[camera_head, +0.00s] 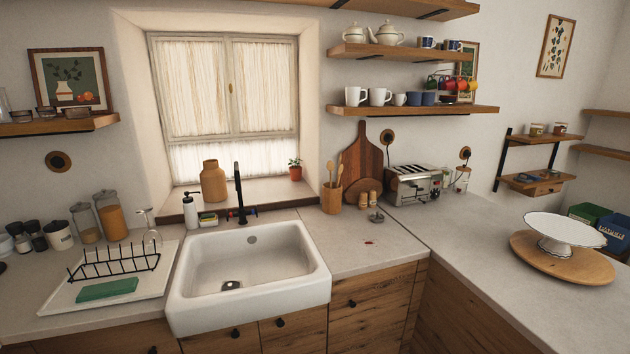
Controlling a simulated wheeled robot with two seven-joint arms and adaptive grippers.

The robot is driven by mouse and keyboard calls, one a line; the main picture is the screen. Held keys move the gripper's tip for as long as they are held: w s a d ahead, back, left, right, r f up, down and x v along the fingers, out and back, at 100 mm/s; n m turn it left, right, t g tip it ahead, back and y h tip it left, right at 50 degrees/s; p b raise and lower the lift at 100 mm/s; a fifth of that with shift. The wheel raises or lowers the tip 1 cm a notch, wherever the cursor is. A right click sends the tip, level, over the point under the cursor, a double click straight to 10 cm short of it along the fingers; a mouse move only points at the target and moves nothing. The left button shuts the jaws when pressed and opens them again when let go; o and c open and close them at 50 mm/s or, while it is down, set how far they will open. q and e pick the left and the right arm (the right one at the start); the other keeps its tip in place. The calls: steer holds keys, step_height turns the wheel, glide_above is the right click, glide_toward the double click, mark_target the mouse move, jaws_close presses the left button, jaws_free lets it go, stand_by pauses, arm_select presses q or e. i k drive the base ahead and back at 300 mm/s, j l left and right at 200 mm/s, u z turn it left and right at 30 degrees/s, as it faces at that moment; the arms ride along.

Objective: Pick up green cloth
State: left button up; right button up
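A folded green cloth (107,290) lies flat on the white draining tray (66,299) at the left of the sink. It is in front of the black wire dish rack (115,266) and close to the tray's front edge. Nothing covers it. Neither of my grippers shows in the head view.
The white sink (290,291) is right of the tray and empty. A wine glass (149,228), jars (110,217) and dark canisters stand behind the rack. The right counter (440,240) is largely clear, with a white cake stand (565,228) on a wooden board.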

mark_target(97, 291)
steer(key=u, duration=1.5)
